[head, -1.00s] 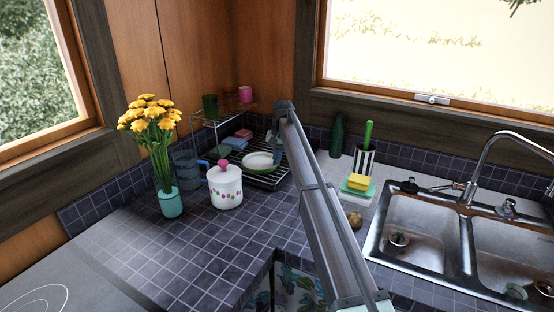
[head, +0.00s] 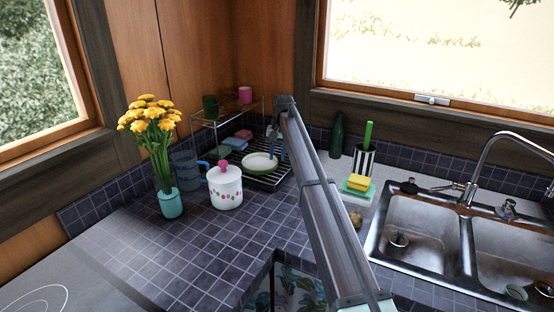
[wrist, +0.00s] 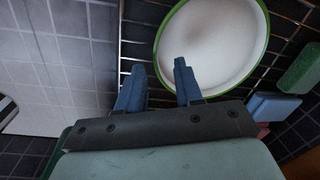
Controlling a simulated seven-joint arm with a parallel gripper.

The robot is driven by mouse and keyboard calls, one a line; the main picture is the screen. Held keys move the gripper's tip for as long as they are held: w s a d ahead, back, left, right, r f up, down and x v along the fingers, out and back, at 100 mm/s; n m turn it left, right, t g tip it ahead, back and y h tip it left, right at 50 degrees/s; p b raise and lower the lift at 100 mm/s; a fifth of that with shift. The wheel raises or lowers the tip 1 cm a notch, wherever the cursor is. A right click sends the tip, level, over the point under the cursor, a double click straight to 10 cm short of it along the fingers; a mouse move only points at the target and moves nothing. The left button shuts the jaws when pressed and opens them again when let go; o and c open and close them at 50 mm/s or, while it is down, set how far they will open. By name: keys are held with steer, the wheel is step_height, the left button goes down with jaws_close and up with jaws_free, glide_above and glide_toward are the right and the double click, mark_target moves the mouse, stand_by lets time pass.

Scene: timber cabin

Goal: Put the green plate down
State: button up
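The green plate (head: 259,162) has a white face and a green rim. It lies on the wire dish rack (head: 270,182) in the back corner of the counter. In the wrist view the plate (wrist: 212,42) fills the upper right, cut off by the top edge. My gripper (wrist: 159,66) has its two blue fingers apart with nothing visibly held between them. The right fingertip overlaps the plate's near-left rim in that view; I cannot tell whether it touches. In the head view my arm partly hides the gripper's surroundings.
A lidded white pot (head: 225,188) and a vase of yellow flowers (head: 171,203) stand left of the rack. A small shelf with cups (head: 245,95) is behind. A green bottle (head: 336,136), a sponge (head: 357,182) and the sink (head: 415,235) are right. The front tiles are clear.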

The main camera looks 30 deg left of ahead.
step_height(320, 180, up, 10)
steer(key=shift+w+d+f, duration=0.15)
steer(key=shift+w+d, duration=0.05)
steer(key=shift+d, duration=0.25)
stand_by(0.3)
